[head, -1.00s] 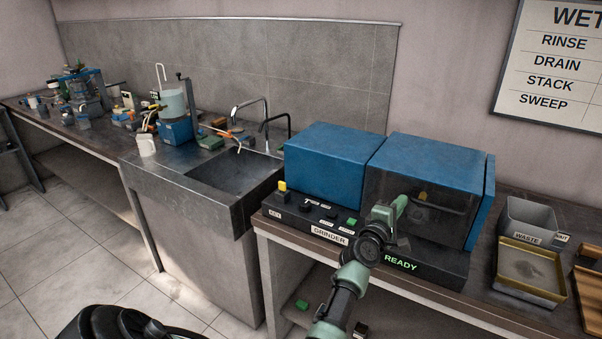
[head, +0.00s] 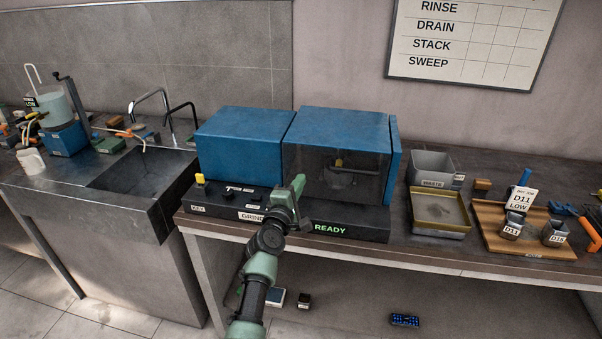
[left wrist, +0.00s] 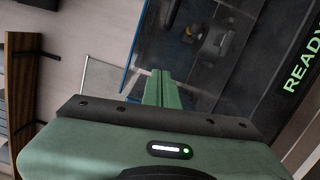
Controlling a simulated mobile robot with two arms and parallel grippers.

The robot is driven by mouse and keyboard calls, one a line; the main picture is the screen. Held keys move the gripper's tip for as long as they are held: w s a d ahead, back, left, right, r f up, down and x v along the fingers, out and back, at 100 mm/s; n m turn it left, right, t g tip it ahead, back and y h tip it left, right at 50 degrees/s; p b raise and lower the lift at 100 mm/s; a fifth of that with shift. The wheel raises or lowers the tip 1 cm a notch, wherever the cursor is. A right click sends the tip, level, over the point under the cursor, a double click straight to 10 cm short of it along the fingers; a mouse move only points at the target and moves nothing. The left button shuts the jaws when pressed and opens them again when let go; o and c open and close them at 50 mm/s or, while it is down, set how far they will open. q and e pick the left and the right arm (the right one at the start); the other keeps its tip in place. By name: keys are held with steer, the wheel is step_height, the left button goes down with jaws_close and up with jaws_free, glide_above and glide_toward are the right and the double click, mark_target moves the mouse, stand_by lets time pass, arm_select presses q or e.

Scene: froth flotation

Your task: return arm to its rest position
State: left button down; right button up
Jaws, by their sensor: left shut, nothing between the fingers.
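My left gripper (head: 298,187) is in front of the blue grinder (head: 338,133), over the front panel and beside the dark window. Its green fingers are shut with nothing between them, and they also show closed together in the left wrist view (left wrist: 162,90). The arm reaches up from the bottom of the head view. The grinder's green sign (head: 330,228) reads READY. Whether the fingertips touch the grinder cannot be told. My right gripper is not in view.
A sink (head: 125,178) lies left of the grinder. To the right are a grey WASTE bin (head: 431,165), a brass-rimmed tray (head: 440,229) and a wooden tray (head: 500,243) with labelled cups. Floor shows in front of the sink unit.

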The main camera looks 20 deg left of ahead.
arm_select(q)
steer(key=s+d+p, duration=0.1)
steer(key=s+d, duration=0.1)
steer(key=s, duration=0.3)
steer(key=s+d+f+m+g+h+b, duration=0.1)
steer(key=s+d+f+m+g, duration=0.4)
steer(key=f, duration=0.9)
steer(key=s+d+f+m+g+h+b, duration=0.1)
steer(key=s+f+m+b, duration=0.15)
steer(key=s+f, duration=0.8)
steer(key=s+d+f+m+g+h, duration=0.1)
steer(key=s+d+f+m+g, duration=0.3)
steer(key=f, duration=1.4)
steer(key=s+f+m+g+b, duration=0.25)
steer(key=s+f+m, duration=0.45)
steer(key=s+f, duration=1.05)
steer(key=s+a+f+m+g, duration=0.1)
steer(key=s+f+m+g, duration=0.1)
steer(key=s, duration=0.8)
steer(key=s+a+f+m+g+y+b, duration=0.1)
steer(key=s+f+m+g, duration=0.1)
steer(key=s, duration=0.9)
steer(key=shift+a+f+m+g, duration=0.3)
steer(key=shift+a+m+g, duration=0.1)
steer(key=shift+m, duration=0.25)
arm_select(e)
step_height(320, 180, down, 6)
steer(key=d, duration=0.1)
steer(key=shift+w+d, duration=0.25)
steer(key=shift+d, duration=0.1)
